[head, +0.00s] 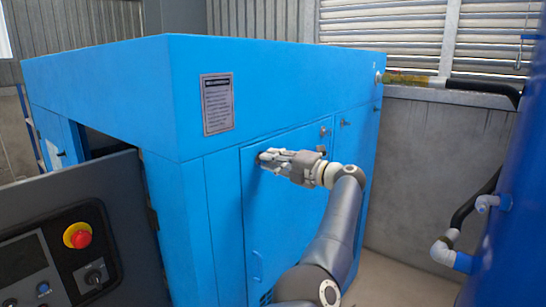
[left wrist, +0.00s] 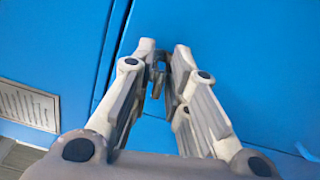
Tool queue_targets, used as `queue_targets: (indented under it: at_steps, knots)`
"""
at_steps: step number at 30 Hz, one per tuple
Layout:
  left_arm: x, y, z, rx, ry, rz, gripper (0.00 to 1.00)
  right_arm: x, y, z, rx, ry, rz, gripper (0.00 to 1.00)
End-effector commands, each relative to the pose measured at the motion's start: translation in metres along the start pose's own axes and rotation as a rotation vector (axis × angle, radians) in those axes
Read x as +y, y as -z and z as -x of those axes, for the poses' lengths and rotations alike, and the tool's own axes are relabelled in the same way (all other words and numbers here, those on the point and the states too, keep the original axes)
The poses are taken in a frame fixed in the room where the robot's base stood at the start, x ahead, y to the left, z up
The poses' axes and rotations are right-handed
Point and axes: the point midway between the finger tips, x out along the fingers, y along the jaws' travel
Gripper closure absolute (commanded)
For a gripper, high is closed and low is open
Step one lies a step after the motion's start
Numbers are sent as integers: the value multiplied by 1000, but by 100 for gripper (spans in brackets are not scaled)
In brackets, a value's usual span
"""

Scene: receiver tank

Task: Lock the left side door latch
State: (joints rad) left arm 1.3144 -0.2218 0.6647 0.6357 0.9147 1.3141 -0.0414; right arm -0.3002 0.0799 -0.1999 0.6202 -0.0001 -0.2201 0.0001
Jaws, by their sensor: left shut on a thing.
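The blue side door (head: 290,215) of the cabinet is closed flush with the panel around it. My left gripper (head: 266,158) is at the upper left of this door, its fingers nearly closed. In the left wrist view, the fingertips (left wrist: 160,62) are shut on a small dark latch (left wrist: 157,80) beside the door seam. The fingers hide most of the latch, so its turn angle cannot be told. The blue door surface also fills the left wrist view (left wrist: 250,50). My right gripper is in neither view.
A grey placard (head: 217,103) is on the cabinet above left of the gripper. A dark panel with a red emergency button (head: 77,235) stands at front left. A blue tank (head: 515,200) with pipe fittings is at right. Bare floor lies between cabinet and tank.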

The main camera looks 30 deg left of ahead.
Motion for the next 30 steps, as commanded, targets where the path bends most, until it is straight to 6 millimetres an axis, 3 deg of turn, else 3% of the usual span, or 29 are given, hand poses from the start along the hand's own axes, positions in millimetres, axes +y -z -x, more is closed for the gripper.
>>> queue_targets:
  at_steps: [12,29,30]
  knots:
    - [0,-1,1,-4,-2,-191,100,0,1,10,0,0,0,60]
    - [-1,-1,1,-4,-2,-217,100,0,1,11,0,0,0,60]
    - [-1,-1,1,-4,-2,-217,80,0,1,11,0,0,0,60]
